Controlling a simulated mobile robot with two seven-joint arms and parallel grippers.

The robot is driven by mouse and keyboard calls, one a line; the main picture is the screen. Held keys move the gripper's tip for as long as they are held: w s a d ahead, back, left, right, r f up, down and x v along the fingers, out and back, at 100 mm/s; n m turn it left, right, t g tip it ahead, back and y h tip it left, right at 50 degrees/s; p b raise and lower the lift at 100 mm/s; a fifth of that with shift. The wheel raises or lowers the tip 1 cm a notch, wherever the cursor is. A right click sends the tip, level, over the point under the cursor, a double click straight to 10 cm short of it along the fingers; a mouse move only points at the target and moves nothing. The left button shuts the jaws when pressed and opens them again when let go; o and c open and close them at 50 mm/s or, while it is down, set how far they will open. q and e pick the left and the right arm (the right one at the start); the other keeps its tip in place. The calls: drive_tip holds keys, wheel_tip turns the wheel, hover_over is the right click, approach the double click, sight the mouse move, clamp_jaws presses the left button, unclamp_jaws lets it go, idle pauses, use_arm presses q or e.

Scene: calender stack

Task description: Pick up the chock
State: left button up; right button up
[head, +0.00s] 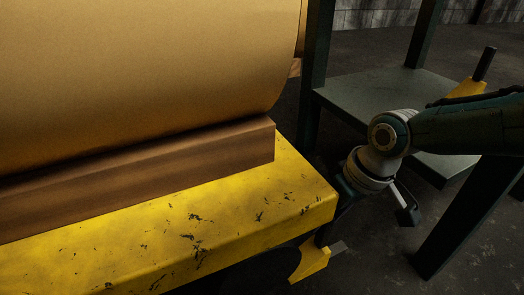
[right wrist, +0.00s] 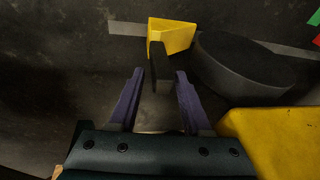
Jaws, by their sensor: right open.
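A yellow wedge-shaped chock (right wrist: 172,36) with a dark bar-like handle (right wrist: 160,65) is on the floor beside a dark wheel (right wrist: 240,62) in the right wrist view. Its yellow part also shows in the head view (head: 312,262), below the cart's corner. My right gripper (right wrist: 160,73) is open, with its purple fingers either side of the handle's near end in the picture. I cannot tell whether the handle is within the fingers' depth; no contact shows. In the head view, the cart corner hides the right fingertips. My left gripper is in neither view.
A yellow cart (head: 200,235) with chipped paint carries a wooden beam (head: 140,178) and a large tan roll (head: 150,70). A dark stand (head: 385,95) is behind my right arm, with another yellow piece (head: 466,89) and dark handle. The cart's edge is close to my right gripper.

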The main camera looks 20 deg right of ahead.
drive_tip(key=shift+a+f, duration=0.1)
drive_tip(key=shift+f, duration=0.1)
clamp_jaws()
idle(0.3)
idle(1.1)
